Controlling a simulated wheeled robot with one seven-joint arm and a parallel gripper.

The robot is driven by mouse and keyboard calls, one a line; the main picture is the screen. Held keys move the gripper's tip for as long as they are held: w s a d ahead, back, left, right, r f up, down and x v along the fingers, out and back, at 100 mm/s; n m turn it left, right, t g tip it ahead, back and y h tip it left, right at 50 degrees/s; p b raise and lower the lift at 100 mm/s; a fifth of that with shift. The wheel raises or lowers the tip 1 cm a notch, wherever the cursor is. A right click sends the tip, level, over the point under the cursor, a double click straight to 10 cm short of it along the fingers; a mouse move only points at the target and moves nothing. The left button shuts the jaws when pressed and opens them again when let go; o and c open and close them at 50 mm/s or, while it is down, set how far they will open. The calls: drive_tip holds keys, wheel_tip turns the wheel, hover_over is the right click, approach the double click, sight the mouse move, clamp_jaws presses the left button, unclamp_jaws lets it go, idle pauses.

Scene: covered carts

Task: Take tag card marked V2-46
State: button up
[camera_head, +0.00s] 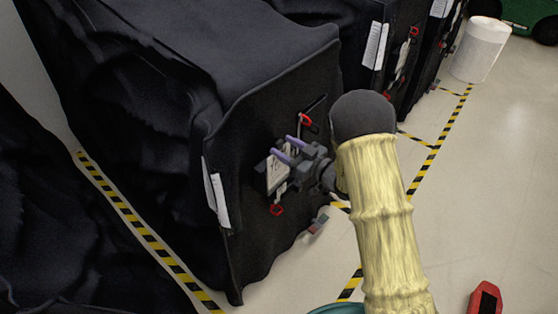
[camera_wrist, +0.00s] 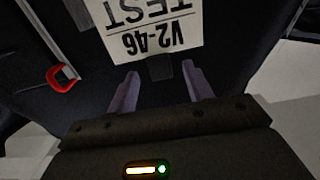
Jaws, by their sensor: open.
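The white tag card marked V2-46 (camera_wrist: 145,28) hangs against the black cover of the nearest cart. In the wrist view its print, V2-46 and TEST, is upside down and its upper part is cut off by the frame. My gripper (camera_wrist: 160,70) is open, its two purple fingers apart and pointing at the card's near edge. A small dark piece sits at that edge between the fingertips. In the head view the card (camera_head: 275,176) shows beside the fingers of my gripper (camera_head: 284,151), partly hidden by them. I cannot tell whether they touch.
The black-covered cart (camera_head: 265,100) carries red hooks (camera_head: 277,210) and white sheets (camera_head: 215,195) near the card. More covered carts stand behind. A white cylinder (camera_head: 480,50) stands at the back right. Yellow-black tape marks the floor. A red device (camera_head: 485,298) lies at lower right.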

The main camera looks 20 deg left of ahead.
drive_tip(key=x, duration=0.3)
drive_tip(key=shift+p, duration=0.3)
drive_tip(key=shift+s+d, duration=0.1)
clamp_jaws()
